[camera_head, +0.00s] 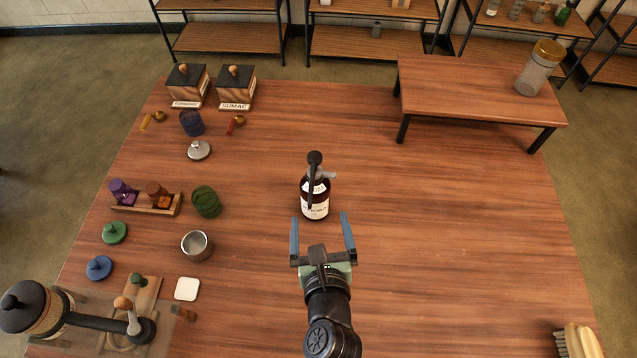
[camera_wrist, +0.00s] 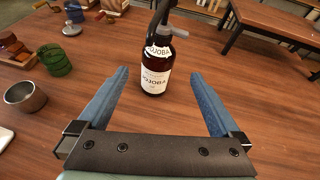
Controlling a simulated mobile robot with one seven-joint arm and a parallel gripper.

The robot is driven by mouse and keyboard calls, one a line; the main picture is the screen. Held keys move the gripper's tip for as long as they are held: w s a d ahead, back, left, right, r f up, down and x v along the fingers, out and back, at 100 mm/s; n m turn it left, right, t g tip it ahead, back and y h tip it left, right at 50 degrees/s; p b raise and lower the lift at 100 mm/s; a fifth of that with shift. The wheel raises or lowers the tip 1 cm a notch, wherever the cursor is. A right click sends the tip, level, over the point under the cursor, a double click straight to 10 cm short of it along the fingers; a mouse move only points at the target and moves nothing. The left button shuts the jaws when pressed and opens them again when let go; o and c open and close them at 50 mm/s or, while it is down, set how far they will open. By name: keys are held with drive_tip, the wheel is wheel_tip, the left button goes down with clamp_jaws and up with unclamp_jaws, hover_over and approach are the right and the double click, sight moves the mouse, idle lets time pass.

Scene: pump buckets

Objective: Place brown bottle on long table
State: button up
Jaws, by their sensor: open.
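The brown bottle (camera_head: 315,205) has a black pump top and a white label reading JOJOBA. It stands upright on the large wooden table (camera_head: 430,240), near the middle. In the wrist view the bottle (camera_wrist: 156,65) stands just beyond my fingertips, roughly between their lines, its pump top cut off by the frame. My gripper (camera_head: 321,218) is open and empty, just in front of the bottle; its blue fingers (camera_wrist: 160,75) also show in the wrist view. A long low table (camera_head: 470,85) with black legs stands at the back right, on the large table.
A clear jar with a gold lid (camera_head: 540,68) stands at the right of the long table's top; its left and middle are bare. Jars, lids, boxes, a cup (camera_head: 196,245) and a grinder (camera_head: 35,307) fill the left side. A brush (camera_head: 578,341) lies front right.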

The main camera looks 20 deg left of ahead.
sight(316, 197)
drive_tip(key=shift+m, duration=0.3)
drive_tip(key=x, duration=0.8)
drive_tip(key=shift+s+f, duration=0.15)
drive_tip(key=shift+f, duration=0.3)
drive_tip(key=x, duration=0.5)
drive_tip(key=shift+b, duration=0.35)
drive_tip(key=shift+r, duration=0.1)
clamp_jaws()
drive_tip(key=shift+w+r, duration=0.2)
